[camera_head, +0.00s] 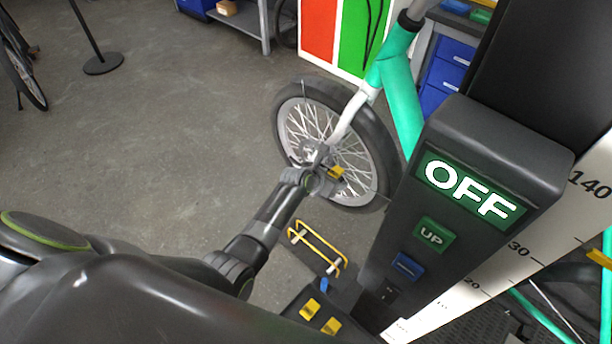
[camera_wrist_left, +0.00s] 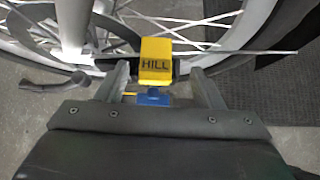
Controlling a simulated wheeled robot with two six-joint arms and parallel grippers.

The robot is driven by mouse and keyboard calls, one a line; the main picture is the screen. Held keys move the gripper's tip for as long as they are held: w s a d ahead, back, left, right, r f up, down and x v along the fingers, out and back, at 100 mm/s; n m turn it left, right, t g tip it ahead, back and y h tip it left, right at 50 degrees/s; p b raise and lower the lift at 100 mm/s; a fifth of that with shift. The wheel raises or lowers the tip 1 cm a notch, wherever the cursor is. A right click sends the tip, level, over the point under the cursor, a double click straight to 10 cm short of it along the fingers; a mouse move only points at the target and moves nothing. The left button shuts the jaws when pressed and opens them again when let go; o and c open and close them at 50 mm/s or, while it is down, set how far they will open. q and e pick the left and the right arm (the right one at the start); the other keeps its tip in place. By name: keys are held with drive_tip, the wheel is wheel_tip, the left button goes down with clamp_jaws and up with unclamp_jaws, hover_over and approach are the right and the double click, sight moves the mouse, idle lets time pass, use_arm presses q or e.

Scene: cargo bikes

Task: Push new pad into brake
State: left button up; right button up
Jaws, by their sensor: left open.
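My left gripper (camera_head: 325,165) is at the hub of the front wheel (camera_head: 372,126) of a green bike. In the left wrist view its two fingers (camera_wrist_left: 162,86) are apart, one on each side of a yellow block marked HILL (camera_wrist_left: 155,52), which looks like the brake. A blue piece (camera_wrist_left: 153,98) shows just below the block, between the fingers, and looks like the pad. I cannot tell how deep it sits in the block. The yellow block also shows small in the head view (camera_head: 337,172). My right gripper is out of view.
A dark post with an OFF panel (camera_head: 470,185) and a measuring scale stands close on the right. A yellow-railed frame (camera_head: 318,247) is below the wheel. A dark tray with yellow pieces (camera_head: 310,308) lies at the bottom. The floor on the left is open.

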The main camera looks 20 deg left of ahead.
use_arm(q)
drive_tip(key=w+v, duration=0.1)
drive_tip(key=v, duration=1.6)
drive_tip(key=shift+a+r+t, duration=0.3)
drive_tip(key=shift+a+r, duration=0.1)
drive_tip(key=shift+s+f, duration=0.1)
drive_tip(key=s+a+f+m+g+y+b, duration=0.15)
drive_tip(key=s+f+m, duration=0.3)
drive_tip(key=f, duration=0.55)
drive_tip(key=s+a+f+m+g+y, duration=0.1)
drive_tip(key=s+a+f+m, duration=0.4)
drive_tip(key=f, duration=0.6)
drive_tip(key=s+a+f+m+g+y+b, duration=0.1)
drive_tip(key=s+f+m+g, duration=0.15)
drive_tip(key=f+m, duration=0.55)
drive_tip(key=s+a+f+m+g, duration=0.1)
drive_tip(key=s+f+m, duration=0.3)
drive_tip(key=s, duration=0.5)
drive_tip(key=s+a+f+m+g+b, duration=0.1)
drive_tip(key=s+f+m, duration=0.4)
drive_tip(key=s+f, duration=0.3)
drive_tip(key=s+a+f+m+g+y+b, duration=0.1)
drive_tip(key=s+f+m, duration=0.3)
drive_tip(key=s, duration=0.8)
wheel_tip(320, 180, down, 2)
drive_tip(key=shift+a+f, duration=0.25)
drive_tip(key=shift+a, duration=0.4)
drive_tip(key=shift+m, duration=0.25)
